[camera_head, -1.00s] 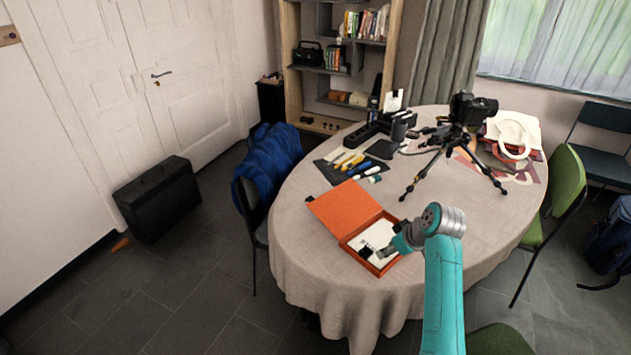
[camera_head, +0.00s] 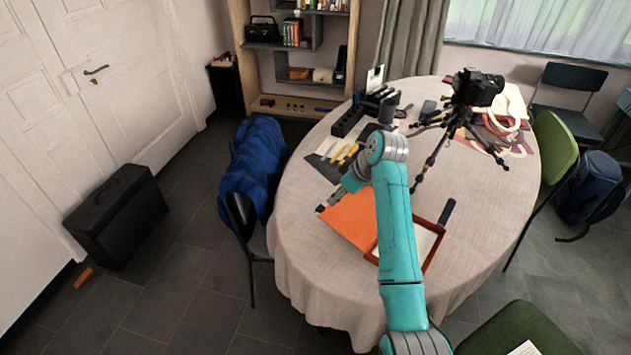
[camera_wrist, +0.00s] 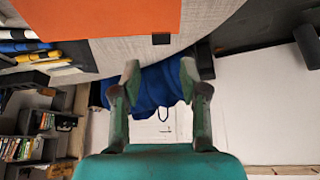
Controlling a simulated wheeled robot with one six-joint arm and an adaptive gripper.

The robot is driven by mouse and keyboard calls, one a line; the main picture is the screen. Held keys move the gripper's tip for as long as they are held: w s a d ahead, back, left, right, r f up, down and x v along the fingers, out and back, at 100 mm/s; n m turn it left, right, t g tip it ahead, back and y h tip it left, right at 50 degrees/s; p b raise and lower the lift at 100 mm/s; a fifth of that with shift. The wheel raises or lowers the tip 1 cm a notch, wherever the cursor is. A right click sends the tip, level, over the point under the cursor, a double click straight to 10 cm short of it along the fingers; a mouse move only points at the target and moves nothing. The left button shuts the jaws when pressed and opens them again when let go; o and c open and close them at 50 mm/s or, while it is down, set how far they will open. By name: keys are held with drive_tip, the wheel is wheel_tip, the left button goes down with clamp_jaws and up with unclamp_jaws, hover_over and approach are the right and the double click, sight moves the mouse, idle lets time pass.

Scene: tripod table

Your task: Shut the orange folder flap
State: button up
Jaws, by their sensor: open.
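The orange folder lies on the round table with its flap (camera_head: 350,218) open, spread to the left of its tray. The tray (camera_head: 441,240) has an orange-red rim and holds white paper; my arm covers much of it. My gripper (camera_head: 328,205) is at the flap's outer left edge; contact cannot be told there. In the wrist view the flap (camera_wrist: 110,16) fills the top, with a small dark tab (camera_wrist: 160,39) at its edge. My gripper (camera_wrist: 160,78) shows two spread, empty fingers, pointing past that edge.
Pens and papers on a dark mat (camera_head: 325,160) lie just behind the flap. A camera on a tripod (camera_head: 460,115) stands farther back right. A chair with a blue jacket (camera_head: 252,170) is left of the table. The tablecloth (camera_head: 480,210) is clear at right.

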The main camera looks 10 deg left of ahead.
sight(320, 208)
drive_tip(key=shift+w+a+f, duration=0.2)
drive_tip(key=shift+a+f, duration=0.3)
drive_tip(key=shift+a, duration=0.3)
drive_tip(key=shift+x, duration=3.9)
drive_tip(key=shift+f, duration=0.1)
drive_tip(key=shift+c, duration=0.3)
drive_tip(key=c, duration=0.3)
